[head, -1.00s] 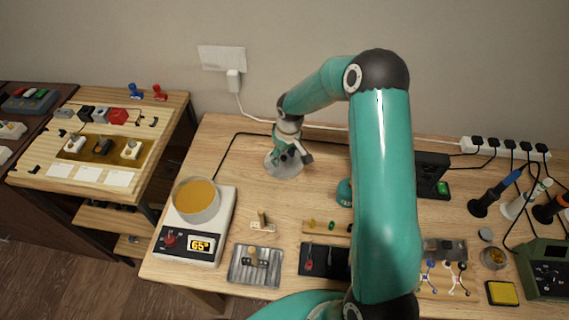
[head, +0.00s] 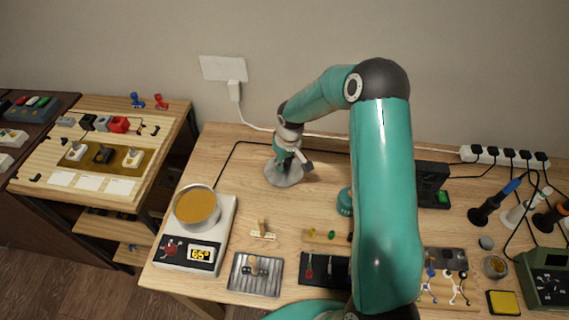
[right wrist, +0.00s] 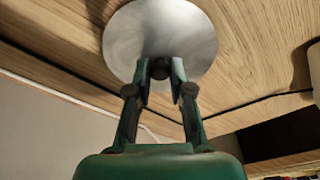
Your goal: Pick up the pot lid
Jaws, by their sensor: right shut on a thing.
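The pot lid (head: 284,176) is a round, flat grey metal disc at the back of the light wooden bench, left of the middle. My right gripper (head: 287,155) reaches down over it from above and is shut on its knob. In the right wrist view the lid (right wrist: 178,30) lies beyond the two fingertips (right wrist: 160,72), which close on a small dark knob at its middle. The lid looks level and at or close to the bench top; I cannot tell whether it touches. My left gripper is not in view.
A pot of amber liquid (head: 196,205) stands on a white heater (head: 225,230) reading 65°, front left of the lid. A black cable (head: 236,150) runs behind the lid. Soldering tools (head: 487,205) stand at the right. Bare wood lies between heater and lid.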

